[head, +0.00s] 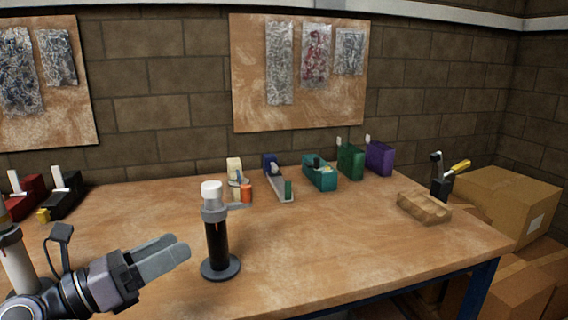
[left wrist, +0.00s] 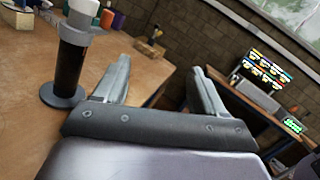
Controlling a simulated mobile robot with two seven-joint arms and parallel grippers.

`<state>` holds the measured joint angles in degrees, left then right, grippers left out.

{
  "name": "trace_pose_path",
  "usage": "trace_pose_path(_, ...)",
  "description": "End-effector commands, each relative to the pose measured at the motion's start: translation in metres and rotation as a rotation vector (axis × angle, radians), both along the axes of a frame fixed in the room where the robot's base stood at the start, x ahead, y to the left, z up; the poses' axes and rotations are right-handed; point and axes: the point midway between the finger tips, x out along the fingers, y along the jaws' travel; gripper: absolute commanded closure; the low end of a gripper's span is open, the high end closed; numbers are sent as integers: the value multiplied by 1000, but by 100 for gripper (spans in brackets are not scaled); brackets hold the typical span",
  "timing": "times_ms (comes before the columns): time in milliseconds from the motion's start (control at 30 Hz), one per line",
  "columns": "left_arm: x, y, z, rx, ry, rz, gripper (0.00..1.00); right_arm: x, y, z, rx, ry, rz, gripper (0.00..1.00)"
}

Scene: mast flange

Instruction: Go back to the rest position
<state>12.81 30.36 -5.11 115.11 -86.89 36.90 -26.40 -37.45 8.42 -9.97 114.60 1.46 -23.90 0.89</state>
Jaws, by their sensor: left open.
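My left gripper (head: 172,256) comes in from the lower left in the head view, low over the front of the workbench (head: 380,235). Its fingers point right, toward a black upright mast (head: 218,240) with a grey round base and a white cap. In the left wrist view the two fingers (left wrist: 160,85) stand apart with nothing between them, so the gripper is open and empty. The mast (left wrist: 72,65) stands to the left of the fingers there, apart from them. A grey collar with a side tab sits near the mast's top. My right gripper is not in view.
Along the back of the bench stand an orange and cream item (head: 240,185), a teal box (head: 320,174), a green box (head: 350,163) and a purple box (head: 379,158). A wooden block (head: 424,206) lies at the right. Cardboard boxes (head: 500,205) stand beyond the right edge.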

Motion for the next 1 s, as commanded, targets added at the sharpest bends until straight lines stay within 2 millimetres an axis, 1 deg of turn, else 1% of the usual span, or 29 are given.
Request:
trace_pose_path(33, -4, -2, -2, -132, 81, -10, 29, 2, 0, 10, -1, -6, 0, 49)
trace_pose_path(167, -12, 2, -18, -494, 303, -4, 29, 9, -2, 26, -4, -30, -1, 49)
trace_pose_path(200, -14, 6, -26, -612, 381, 7, 29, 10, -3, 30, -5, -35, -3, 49)
trace_pose_path(267, -17, 13, -41, -792, 502, 34, 29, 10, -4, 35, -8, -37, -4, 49)
trace_pose_path(300, -20, 18, -53, -913, 585, 58, 29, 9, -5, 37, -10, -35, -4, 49)
trace_pose_path(367, -25, 26, -74, -1092, 710, 104, 29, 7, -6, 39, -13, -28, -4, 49)
trace_pose_path(400, -29, 31, -90, -1210, 792, 142, 29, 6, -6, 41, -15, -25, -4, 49)
trace_pose_path(467, -39, 37, -117, -1386, 919, 207, 29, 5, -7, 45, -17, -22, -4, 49)
trace_pose_path(500, -48, 41, -137, -1502, 1003, 260, 29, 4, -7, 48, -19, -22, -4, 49)
trace_pose_path(567, -65, 44, -168, -1673, 1128, 344, 29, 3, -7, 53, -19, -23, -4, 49)
trace_pose_path(600, -78, 44, -189, -1780, 1207, 406, 29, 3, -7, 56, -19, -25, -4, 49)
trace_pose_path(667, -100, 42, -218, -1931, 1317, 501, 29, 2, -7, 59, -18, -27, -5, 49)
trace_pose_path(700, -115, 40, -235, -2022, 1383, 561, 29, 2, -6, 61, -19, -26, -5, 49)
trace_pose_path(733, -127, 38, -247, -2082, 1426, 606, 29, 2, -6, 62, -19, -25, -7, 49)
trace_pose_path(800, -151, 32, -268, -2203, 1512, 699, 29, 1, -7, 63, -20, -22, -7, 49)
trace_pose_path(900, -176, 24, -287, -2316, 1592, 795, 29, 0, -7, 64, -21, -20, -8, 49)
trace_pose_path(1000, -188, 20, -296, -2368, 1629, 840, 29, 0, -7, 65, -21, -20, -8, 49)
